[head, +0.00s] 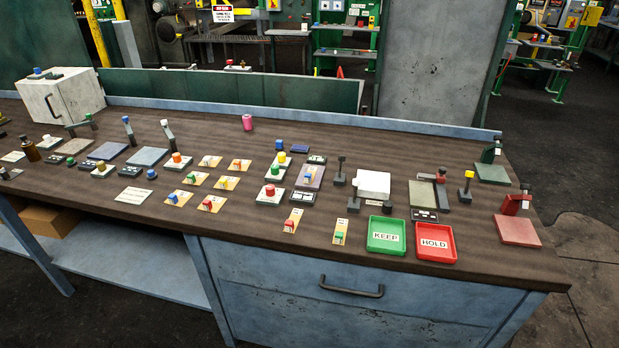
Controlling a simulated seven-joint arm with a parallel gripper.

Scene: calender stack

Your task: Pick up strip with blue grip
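Small cream strips with coloured grips lie on the brown bench top in the head view. One strip with a blue grip (178,198) lies at the front left of the group of strips. A third strip with a bluish grip (312,177) lies on a grey-violet plate right of the group. A strip with a red grip (292,220) and one with a green grip (340,232) lie nearer the front edge. My gripper is not in view.
A green KEEP tray (386,251) and a red HOLD tray (454,258) sit at the front edge. A white block device (373,186) and upright levers stand behind them. Button boxes (271,194) flank the strips. Bare bench (240,235) lies in front of the group.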

